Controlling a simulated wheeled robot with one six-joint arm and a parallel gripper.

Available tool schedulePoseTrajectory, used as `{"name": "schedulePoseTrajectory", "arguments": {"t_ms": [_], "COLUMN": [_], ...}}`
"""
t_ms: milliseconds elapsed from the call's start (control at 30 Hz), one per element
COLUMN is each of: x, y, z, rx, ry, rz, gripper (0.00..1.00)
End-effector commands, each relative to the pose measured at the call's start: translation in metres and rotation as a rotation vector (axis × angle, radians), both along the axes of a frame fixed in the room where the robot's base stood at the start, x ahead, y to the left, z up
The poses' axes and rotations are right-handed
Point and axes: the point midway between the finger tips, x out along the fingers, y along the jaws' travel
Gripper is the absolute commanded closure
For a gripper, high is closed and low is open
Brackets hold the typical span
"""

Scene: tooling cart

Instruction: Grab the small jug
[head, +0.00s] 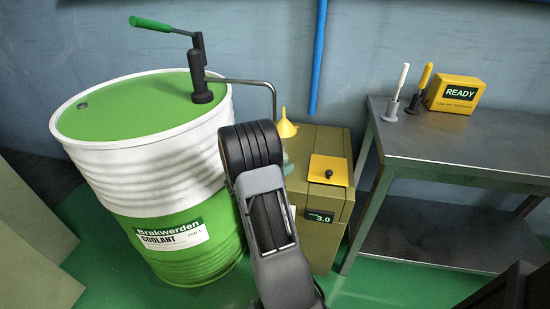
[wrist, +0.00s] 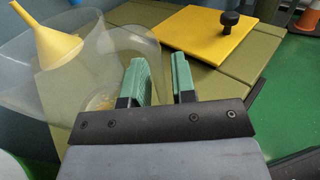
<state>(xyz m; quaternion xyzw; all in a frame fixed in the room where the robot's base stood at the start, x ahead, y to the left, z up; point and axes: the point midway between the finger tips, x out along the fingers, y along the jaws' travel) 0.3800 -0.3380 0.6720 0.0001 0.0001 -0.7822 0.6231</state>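A clear, see-through jug (wrist: 85,62) stands at the left of the wrist view, on or against the olive cabinet. A yellow funnel (wrist: 48,38) shows at its upper left, and it appears to sit in the jug; a little yellowish liquid shows low down. In the head view only a sliver of the jug (head: 288,166) shows beside my arm, below the funnel (head: 284,125). My gripper (wrist: 159,62) has its two green fingers apart, with nothing clearly held between them. The left finger overlaps the jug's right side in the picture; I cannot tell whether they touch.
The olive cabinet (head: 312,225) has a yellow lid (head: 329,170) with a black knob. A white and green coolant drum (head: 150,165) with a hand pump stands left.

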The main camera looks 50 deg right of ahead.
Motion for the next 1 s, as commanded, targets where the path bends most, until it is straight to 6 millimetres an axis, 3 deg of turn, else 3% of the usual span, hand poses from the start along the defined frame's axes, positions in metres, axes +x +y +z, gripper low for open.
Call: {"name": "schedulePoseTrajectory", "arguments": {"t_ms": [100, 367, 1000], "x": [0.0000, 0.0001, -0.0010], "y": [0.0002, 0.0003, 0.0005], "z": [0.0002, 0.0001, 0.0040], "rx": [0.000, 0.000, 0.004], "ry": [0.000, 0.000, 0.005], "rz": [0.000, 0.000, -0.002], "gripper": [0.76, 1.00, 1.00]}}
